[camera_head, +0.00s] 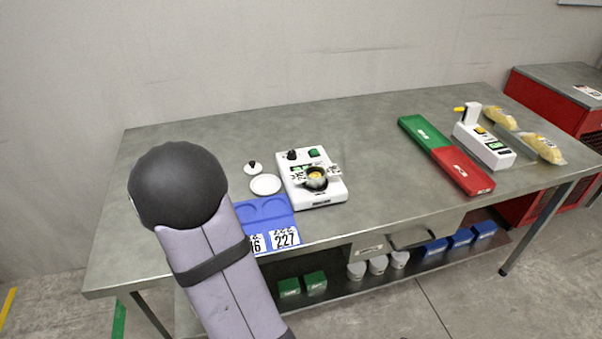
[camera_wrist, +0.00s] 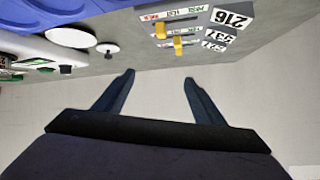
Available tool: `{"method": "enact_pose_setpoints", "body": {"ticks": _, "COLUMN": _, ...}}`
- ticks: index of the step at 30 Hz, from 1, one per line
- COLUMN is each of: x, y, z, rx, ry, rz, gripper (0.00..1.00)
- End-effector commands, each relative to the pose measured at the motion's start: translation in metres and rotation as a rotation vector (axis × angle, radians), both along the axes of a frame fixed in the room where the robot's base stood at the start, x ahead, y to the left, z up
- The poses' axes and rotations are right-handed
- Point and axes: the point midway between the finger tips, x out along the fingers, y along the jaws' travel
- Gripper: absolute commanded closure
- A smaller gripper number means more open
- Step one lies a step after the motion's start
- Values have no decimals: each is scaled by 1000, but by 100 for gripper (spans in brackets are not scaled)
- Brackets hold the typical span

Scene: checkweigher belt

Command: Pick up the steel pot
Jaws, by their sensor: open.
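The steel pot (camera_head: 315,184) is a small round metal pot with something yellow inside. It sits on top of a white device (camera_head: 322,197) with a black knob and a green button, near the middle of the table in the head view. I cannot make out the pot for sure in the wrist view. My gripper (camera_wrist: 159,79) shows in the wrist view with two dark blue fingers spread apart and nothing between them. In the head view its fingers are hidden, and my arm fills the lower left, left of the pot and apart from it.
A white disc (camera_head: 265,185) and a small black-knobbed white lid (camera_head: 253,168) lie left of the device. A blue tray (camera_head: 243,212) with number cards is in front. Yellow-levered panels (camera_wrist: 177,32) show in the wrist view. Green and red trays (camera_head: 463,172) lie right; the table's middle is clear.

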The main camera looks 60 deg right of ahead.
Motion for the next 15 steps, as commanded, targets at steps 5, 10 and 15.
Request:
{"method": "enact_pose_setpoints", "body": {"ticks": 5, "x": -102, "y": -99, "z": 1, "rx": -91, "ry": 50, "rz": -484, "gripper": 36}}
{"method": "enact_pose_setpoints", "body": {"ticks": 10, "x": -179, "y": -125, "z": -5, "rx": -120, "ry": 138, "rz": -774, "gripper": 36}}
{"method": "enact_pose_setpoints", "body": {"ticks": 15, "x": -211, "y": -127, "z": -8, "rx": -124, "ry": 188, "rz": -896, "gripper": 36}}
